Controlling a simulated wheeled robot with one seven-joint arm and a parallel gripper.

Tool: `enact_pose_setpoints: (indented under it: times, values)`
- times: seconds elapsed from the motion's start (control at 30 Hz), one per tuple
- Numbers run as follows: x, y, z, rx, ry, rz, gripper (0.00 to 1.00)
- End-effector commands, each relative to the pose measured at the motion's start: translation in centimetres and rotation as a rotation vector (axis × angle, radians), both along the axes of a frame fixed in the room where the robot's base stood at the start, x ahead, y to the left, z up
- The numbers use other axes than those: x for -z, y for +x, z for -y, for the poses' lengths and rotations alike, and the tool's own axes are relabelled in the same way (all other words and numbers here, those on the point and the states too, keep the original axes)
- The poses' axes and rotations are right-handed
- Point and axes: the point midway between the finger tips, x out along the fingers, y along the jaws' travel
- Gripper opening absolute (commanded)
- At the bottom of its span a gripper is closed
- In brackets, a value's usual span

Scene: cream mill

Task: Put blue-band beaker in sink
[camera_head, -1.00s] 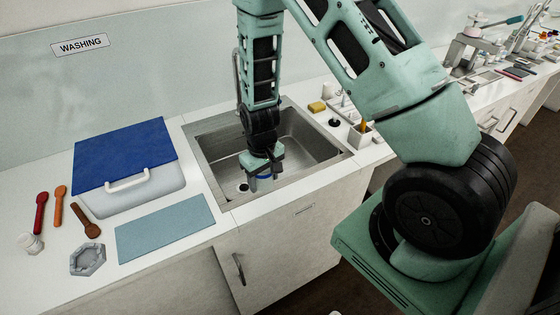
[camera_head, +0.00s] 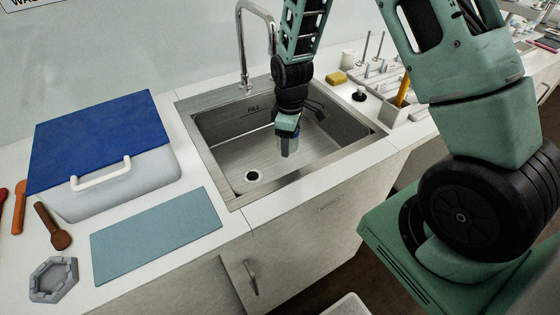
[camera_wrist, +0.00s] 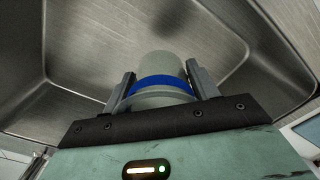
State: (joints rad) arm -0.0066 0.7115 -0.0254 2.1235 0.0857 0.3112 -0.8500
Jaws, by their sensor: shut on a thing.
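The blue-band beaker (camera_wrist: 161,88) is pale and translucent with a blue band around it. In the wrist view it stands between the two fingers of my gripper (camera_wrist: 160,92), which is shut on it. In the head view my gripper (camera_head: 288,140) hangs down over the sink (camera_head: 238,160), inside its rim outline, and mostly hides the beaker. The sink is a steel basin with a round drain at its lower left. I cannot tell how far the beaker's base is from the basin floor.
A curved tap (camera_head: 242,50) stands behind the sink. A blue-lidded box (camera_head: 100,145) and a blue-grey mat (camera_head: 155,235) lie to the left. A yellow sponge (camera_head: 336,78), a black stopper (camera_head: 360,95) and a holder with a pencil (camera_head: 393,112) are on the right.

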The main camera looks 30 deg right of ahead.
Motion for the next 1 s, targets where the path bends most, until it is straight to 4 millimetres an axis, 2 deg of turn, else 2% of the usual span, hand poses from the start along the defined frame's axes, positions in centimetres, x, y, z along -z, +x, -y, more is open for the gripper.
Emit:
enact_pose_setpoints:
  times: [0.03,0.2,0.4,0.53,0.7,1.0]
  values:
    - [1.1,0.6,0.2,-0.120,0.000,0.003,0.32]
    - [1.6,2.0,0.7,-0.516,-0.002,0.005,0.32]
    - [1.9,3.0,1.1,-0.768,-0.007,0.007,0.32]
    - [3.2,3.0,1.1,-0.814,-0.006,0.004,0.32]
    - [6.2,3.0,1.1,-0.816,-0.005,0.004,0.32]
    - [9.4,2.9,1.1,-0.813,-0.007,0.003,0.32]
